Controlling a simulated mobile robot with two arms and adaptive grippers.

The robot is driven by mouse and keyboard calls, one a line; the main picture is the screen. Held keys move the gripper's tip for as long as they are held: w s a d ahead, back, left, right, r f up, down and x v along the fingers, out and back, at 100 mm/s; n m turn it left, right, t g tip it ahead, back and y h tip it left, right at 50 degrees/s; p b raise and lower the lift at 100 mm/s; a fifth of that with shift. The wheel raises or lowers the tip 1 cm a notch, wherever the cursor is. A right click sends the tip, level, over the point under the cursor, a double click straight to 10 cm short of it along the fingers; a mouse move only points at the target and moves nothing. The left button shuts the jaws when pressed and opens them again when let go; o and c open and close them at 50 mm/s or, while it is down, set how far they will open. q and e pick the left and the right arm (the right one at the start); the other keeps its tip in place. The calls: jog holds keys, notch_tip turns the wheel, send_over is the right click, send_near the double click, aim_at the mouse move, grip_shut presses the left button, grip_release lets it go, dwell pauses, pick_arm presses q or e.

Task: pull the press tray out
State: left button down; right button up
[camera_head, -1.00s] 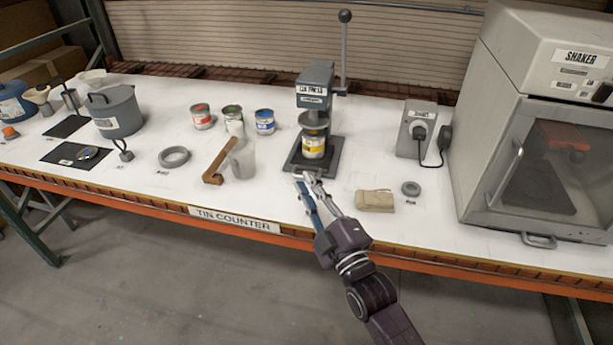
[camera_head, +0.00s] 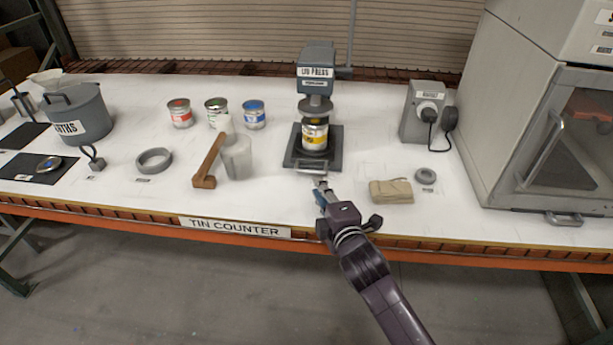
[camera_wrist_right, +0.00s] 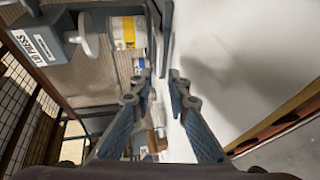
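The lid press (camera_head: 316,62) stands at the back of the counter, with a dark press tray (camera_head: 294,158) at its base. A yellow-labelled tin (camera_head: 314,137) stands upright on the tray, under the press plate. A pale handle (camera_head: 318,172) shows at the tray's front edge. My right gripper (camera_head: 320,184) is low over the counter, just in front of this handle. In the right wrist view its fingers (camera_wrist_right: 161,75) are apart, with nothing seen clamped between them. The tin (camera_wrist_right: 125,33) and press (camera_wrist_right: 45,38) show there at upper left. Whether a finger touches the handle is unclear. My left gripper is out of view.
A wooden-handled mallet (camera_head: 208,163) and translucent cup (camera_head: 237,158) stand left of the press. A socket box (camera_head: 425,112) and the shaker (camera_head: 545,125) stand further right.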

aim_at(310, 172)
jog(key=shift+w, duration=0.4)
jog(key=shift+x, duration=3.25)
jog(key=shift+a, duration=0.1)
grip_shut()
